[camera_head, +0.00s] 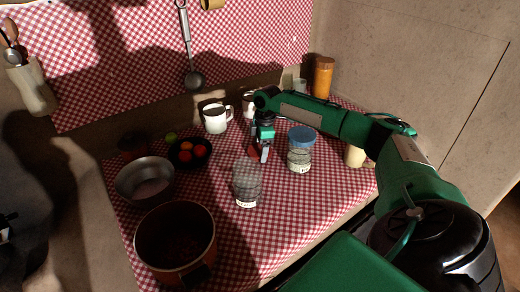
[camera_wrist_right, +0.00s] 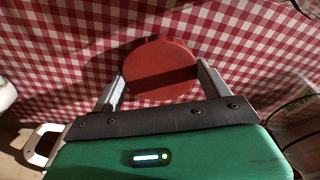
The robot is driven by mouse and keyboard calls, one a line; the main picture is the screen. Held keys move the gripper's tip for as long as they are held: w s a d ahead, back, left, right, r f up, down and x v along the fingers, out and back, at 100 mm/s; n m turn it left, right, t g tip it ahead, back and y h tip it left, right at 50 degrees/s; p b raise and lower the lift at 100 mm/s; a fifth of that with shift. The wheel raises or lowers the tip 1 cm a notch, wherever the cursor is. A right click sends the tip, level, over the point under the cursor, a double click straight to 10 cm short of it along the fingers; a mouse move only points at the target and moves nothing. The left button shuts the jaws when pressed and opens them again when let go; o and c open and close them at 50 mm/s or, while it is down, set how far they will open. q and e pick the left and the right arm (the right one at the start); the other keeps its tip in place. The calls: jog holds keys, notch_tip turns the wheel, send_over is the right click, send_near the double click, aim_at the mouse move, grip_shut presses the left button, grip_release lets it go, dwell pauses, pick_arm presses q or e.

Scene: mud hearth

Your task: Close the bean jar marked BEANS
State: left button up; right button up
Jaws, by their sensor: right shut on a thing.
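My right gripper (camera_head: 263,154) points down over the checked cloth and is shut on a round red lid. The lid (camera_wrist_right: 160,68) lies between both fingers in the right wrist view, and a bit of it (camera_head: 253,151) shows in the head view. A clear jar with no lid (camera_head: 247,178) stands nearer to me, left of and in front of the gripper. A glass jar with a blue lid (camera_head: 301,136) stands to the right. In the right wrist view a glass jar (camera_wrist_right: 300,112) at the right edge bears lettering starting BEA. Labels in the head view are too small to read. My left gripper is out of view.
A white mug (camera_head: 216,120) and a dark bowl of red and orange fruit (camera_head: 188,166) stand behind left. A metal bowl (camera_head: 144,169) and a brown pot (camera_head: 139,247) are on the left. An orange jar (camera_head: 322,80) stands in the back corner. Cloth right of the pot is clear.

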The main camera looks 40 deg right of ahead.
aim_at(260, 150)
notch_tip(260, 150, up, 20)
dwell(0.6)
